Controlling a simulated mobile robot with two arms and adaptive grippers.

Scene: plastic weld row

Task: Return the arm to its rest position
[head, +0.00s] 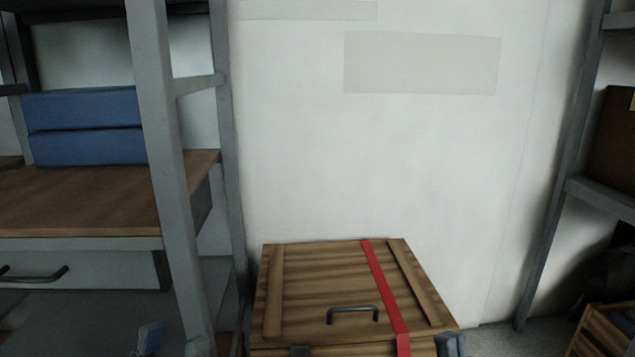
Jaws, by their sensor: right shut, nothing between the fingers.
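My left gripper (150,338) shows only as a small blue-grey part at the bottom edge, in front of the left shelf unit. Its fingers are too small and cut off to tell open from shut. My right gripper (451,344) shows at the bottom edge, by the front right corner of a wooden crate. It is shut and empty. The rest of both arms is outside the view.
The closed wooden crate (300,280) has a dark handle (352,313) and a red strap (383,290). A grey shelf unit (165,150) with blue boxes (85,125) stands left; another rack (565,170) stands right. A pale wall is behind.

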